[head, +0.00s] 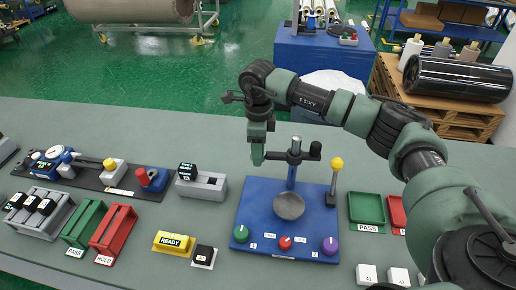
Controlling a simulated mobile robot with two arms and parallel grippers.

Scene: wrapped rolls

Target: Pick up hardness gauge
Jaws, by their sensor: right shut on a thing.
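My right gripper (257,157) points down at the left end of a black crossbar (276,156) on the blue test stand (260,208). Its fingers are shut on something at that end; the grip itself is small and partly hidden. A blue gauge with a round white dial (53,154) lies on a dark strip at the far left, well away from this gripper. A black block marked TYPE A (187,171) sits on a grey holder right of that strip. I cannot tell for sure which of these is the hardness gauge. My left gripper is out of view.
The stand carries a grey dish (289,206), a yellow-knobbed lever (336,166) and coloured knobs. Green (84,222) and red (113,229) holders stand at left; a green PASS tray (367,208) is at right. The table's back strip (150,120) is clear.

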